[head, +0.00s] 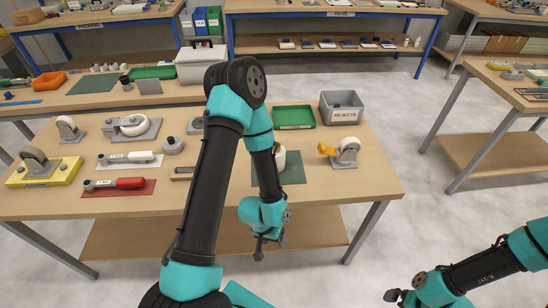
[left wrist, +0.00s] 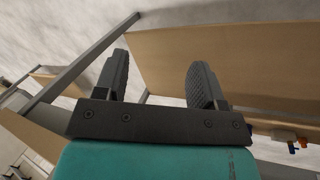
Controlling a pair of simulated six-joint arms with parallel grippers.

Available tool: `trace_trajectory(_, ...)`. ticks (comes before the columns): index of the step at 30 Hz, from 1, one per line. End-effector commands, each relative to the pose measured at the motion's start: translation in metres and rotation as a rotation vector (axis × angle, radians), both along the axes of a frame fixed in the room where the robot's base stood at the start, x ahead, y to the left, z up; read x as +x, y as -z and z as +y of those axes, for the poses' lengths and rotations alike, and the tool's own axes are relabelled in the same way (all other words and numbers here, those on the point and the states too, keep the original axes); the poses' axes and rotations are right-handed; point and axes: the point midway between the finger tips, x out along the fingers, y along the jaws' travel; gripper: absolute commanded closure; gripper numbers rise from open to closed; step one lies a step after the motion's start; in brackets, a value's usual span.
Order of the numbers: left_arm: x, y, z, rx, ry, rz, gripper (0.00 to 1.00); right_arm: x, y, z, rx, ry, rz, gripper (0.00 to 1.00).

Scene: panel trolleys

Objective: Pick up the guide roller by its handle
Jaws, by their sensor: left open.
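Two long handled tools lie on the left of the table: one with a red handle (head: 130,183) on a dark red mat, one with a white handle (head: 140,157) on a pale mat. I cannot tell which is the guide roller. A cream round part (head: 280,156) shows on a green mat (head: 292,168), partly hidden by my left arm. My left gripper (head: 270,246) hangs in front of the table's front edge, apart from these things. Its two fingers stand apart and empty in the left wrist view (left wrist: 160,72). My right gripper (head: 392,296) is low at the bottom right, small and unclear.
The wooden table (head: 225,185) also carries casters, a yellow block (head: 45,174), a green tray (head: 293,117), a grey rejects bin (head: 341,108) and an orange-and-grey caster (head: 346,152). Its lower shelf (head: 310,228) is bare. Open floor lies to the right.

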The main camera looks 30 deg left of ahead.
Motion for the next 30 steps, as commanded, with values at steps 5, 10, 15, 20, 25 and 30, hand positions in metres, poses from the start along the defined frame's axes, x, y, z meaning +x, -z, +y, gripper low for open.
trace_trajectory(5,0.0,0.0,0.0,0.0,0.0,0.0,0.19,0.0,0.0,0.0,0.0,0.0,0.0,0.0)
trace_trajectory(10,0.0,0.0,0.0,0.0,0.0,0.0,0.03,0.0,0.0,0.0,0.0,0.0,0.0,0.0)
trace_trajectory(15,0.0,0.0,0.0,0.0,0.0,0.0,0.0,0.0,0.0,0.0,0.0,0.0,0.0,0.0)
trace_trajectory(20,0.003,-0.002,-0.003,0.0,0.01,-0.005,0.0,0.0,0.0,0.0,0.0,0.0,0.0,0.0)
trace_trajectory(25,0.021,-0.013,-0.022,0.003,0.077,-0.03,0.0,0.0,0.0,0.0,0.0,0.0,0.0,0.0)
trace_trajectory(30,0.049,-0.034,-0.058,0.005,0.19,-0.071,0.0,0.0,0.0,0.0,0.0,0.0,0.0,0.0)
